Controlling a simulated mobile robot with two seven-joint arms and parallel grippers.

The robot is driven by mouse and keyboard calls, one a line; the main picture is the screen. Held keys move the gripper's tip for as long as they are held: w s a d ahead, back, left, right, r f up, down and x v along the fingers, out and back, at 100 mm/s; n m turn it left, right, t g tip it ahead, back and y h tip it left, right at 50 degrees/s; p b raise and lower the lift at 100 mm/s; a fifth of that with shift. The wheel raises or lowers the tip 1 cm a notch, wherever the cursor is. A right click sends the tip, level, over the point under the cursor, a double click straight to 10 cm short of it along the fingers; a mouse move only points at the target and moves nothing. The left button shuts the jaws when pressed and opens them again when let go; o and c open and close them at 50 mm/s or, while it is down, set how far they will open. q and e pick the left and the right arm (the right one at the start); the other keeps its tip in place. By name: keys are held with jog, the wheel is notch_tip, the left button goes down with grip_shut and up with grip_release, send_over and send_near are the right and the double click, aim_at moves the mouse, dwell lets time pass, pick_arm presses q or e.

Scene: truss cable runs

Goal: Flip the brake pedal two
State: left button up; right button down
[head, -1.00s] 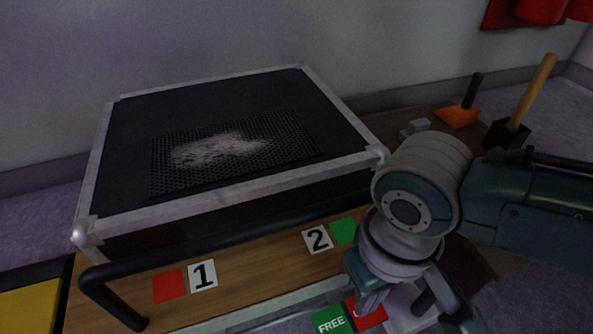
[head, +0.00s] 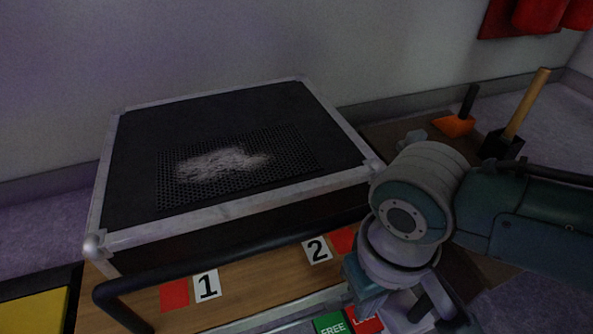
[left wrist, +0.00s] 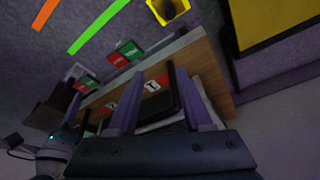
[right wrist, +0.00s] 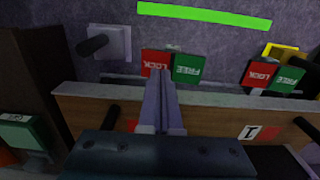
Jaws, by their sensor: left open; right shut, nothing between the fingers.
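In the head view a red square (head: 344,241) sits beside the white label 2 (head: 317,250). Below it are a green FREE sign (head: 329,323) and a red LOCK sign (head: 365,318). My right gripper (right wrist: 160,74) is shut and empty. In the right wrist view its fingertips overlap the lower part of the LOCK sign (right wrist: 152,58), beside the FREE sign (right wrist: 189,68). Contact cannot be told. My left gripper (left wrist: 160,74) is open, seen only in the left wrist view.
A black case (head: 240,110) with a mesh panel stands above a wooden face, with a black bar (head: 235,258) along its front. A grey plate with a black peg (right wrist: 108,42) is left of the signs. A mallet (head: 515,120) stands at the right.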

notch_tip(320, 180, up, 4)
jog(key=p, duration=0.4)
jog(key=shift+r, duration=0.25)
